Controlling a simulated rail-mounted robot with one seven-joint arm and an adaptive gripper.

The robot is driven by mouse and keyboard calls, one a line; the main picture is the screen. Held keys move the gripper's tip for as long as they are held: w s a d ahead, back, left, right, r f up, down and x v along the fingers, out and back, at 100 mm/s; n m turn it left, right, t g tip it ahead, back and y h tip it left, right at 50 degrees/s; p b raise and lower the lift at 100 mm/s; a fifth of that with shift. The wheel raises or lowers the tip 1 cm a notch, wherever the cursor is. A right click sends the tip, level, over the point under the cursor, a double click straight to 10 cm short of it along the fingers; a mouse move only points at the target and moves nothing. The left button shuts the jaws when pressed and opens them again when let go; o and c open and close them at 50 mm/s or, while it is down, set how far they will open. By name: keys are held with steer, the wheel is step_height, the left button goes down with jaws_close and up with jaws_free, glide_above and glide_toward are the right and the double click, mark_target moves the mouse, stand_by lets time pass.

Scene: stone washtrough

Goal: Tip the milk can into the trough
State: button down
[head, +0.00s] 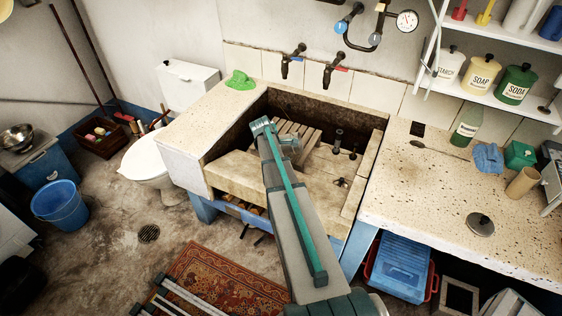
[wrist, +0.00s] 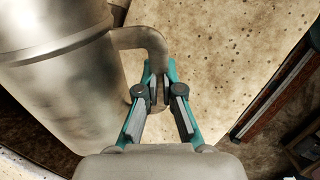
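In the wrist view the milk can (wrist: 62,75) is a large, dull metal body filling the left side, with a bent handle (wrist: 145,37) on its right. My gripper (wrist: 159,72) has its two teal fingers closed in on the handle's downward part, one on each side. The can's base and mouth are out of view. In the head view my arm reaches over the stone trough (head: 230,172), and I cannot make out the can or the fingertips there. The trough holds a slatted wooden board (head: 293,135).
Two taps (head: 292,60) are on the wall behind the trough. A green cloth (head: 240,80) lies on the left ledge. The right speckled counter (head: 425,195) carries a spoon (head: 438,150), a bottle (head: 467,126) and a round metal lid (head: 480,224). A toilet (head: 150,160) stands left.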

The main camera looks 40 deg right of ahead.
steer(key=shift+s+d+f+t+y+b, duration=0.1)
steer(key=shift+f+t+y+b, duration=0.3)
steer(key=shift+t+y, duration=0.3)
stand_by(0.6)
steer(key=shift+s+d+r+t+y, duration=0.2)
steer(key=shift+t+y, duration=0.3)
steer(key=shift+y, duration=0.2)
steer(key=shift+w, duration=0.1)
